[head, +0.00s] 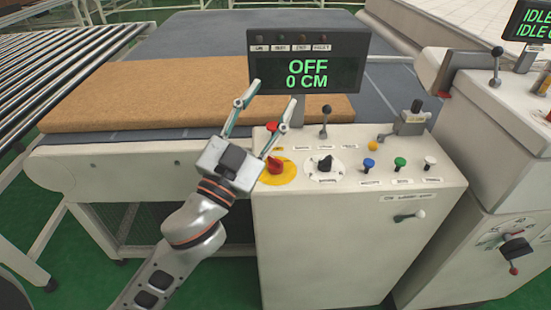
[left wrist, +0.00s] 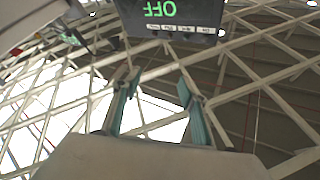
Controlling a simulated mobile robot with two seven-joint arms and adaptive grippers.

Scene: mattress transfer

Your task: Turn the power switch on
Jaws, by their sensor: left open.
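The red rotary power switch (head: 276,165) sits on a yellow disc on the white control panel (head: 345,165), partly beside my left gripper. My left gripper (head: 272,96) is open and empty, its fingers pointing up in front of the display (head: 308,72), which reads OFF and 0 CM. In the left wrist view the two fingers (left wrist: 158,84) stand apart with nothing between them. The display (left wrist: 165,12) shows there upside down; the switch is not in that view. My right gripper is not in view.
The panel also bears a black knob (head: 325,164), a blue button (head: 368,164), a green button (head: 400,163) and a lever (head: 324,122). A brown mattress (head: 170,93) lies on the conveyor to the left. Another machine (head: 490,130) stands at right.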

